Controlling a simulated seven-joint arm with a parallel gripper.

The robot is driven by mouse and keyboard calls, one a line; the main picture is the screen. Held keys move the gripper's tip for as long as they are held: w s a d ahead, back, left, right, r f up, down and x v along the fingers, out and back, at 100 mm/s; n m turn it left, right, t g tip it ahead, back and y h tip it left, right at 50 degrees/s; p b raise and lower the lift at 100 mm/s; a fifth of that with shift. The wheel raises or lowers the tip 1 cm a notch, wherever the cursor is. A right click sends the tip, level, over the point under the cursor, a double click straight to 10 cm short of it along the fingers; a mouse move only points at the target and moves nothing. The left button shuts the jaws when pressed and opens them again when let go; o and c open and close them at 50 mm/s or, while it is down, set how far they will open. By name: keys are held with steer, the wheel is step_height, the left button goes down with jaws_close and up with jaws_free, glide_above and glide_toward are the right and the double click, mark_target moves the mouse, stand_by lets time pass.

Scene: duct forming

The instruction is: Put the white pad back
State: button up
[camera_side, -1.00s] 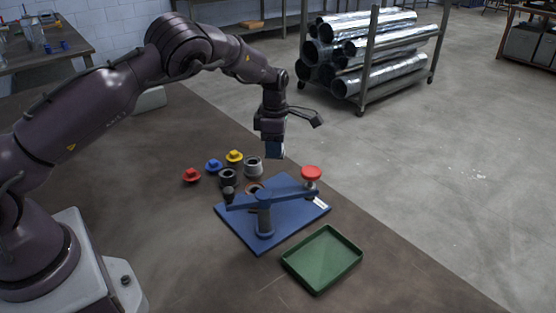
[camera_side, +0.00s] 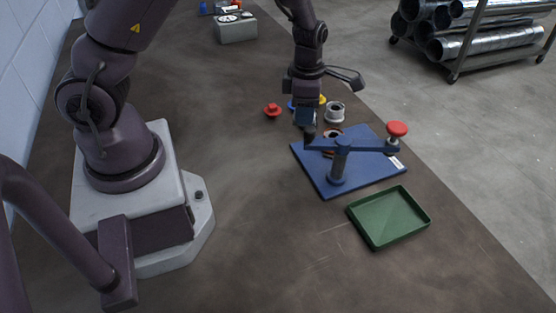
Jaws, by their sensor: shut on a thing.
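My gripper (camera_side: 305,122) hangs above the left end of a blue press-like fixture (camera_side: 365,178). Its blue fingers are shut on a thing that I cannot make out. No white pad can be clearly seen. The fixture has a flat blue plate, an upright post and a blue lever arm (camera_side: 365,146). A red knob (camera_side: 397,130) tops the arm's right end, and a dark end piece (camera_side: 310,134) sits at its left, just below my fingers.
An empty green tray (camera_side: 389,217) lies in front of the fixture. A red piece (camera_side: 272,110), a yellow piece (camera_side: 322,100) and a grey collar (camera_side: 335,112) stand behind it; a blue piece is mostly hidden by my gripper. The brown table is clear at the front.

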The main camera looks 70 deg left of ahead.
steer(key=s+f+n, duration=0.1)
steer(key=s+f, duration=0.1)
steer(key=s, duration=0.4)
glide_above(278, 161)
step_height(278, 161, down, 4)
steer(key=shift+s, duration=0.1)
steer(key=shift+f, duration=2)
steer(key=shift+f, duration=0.1)
steer(key=o, duration=0.9)
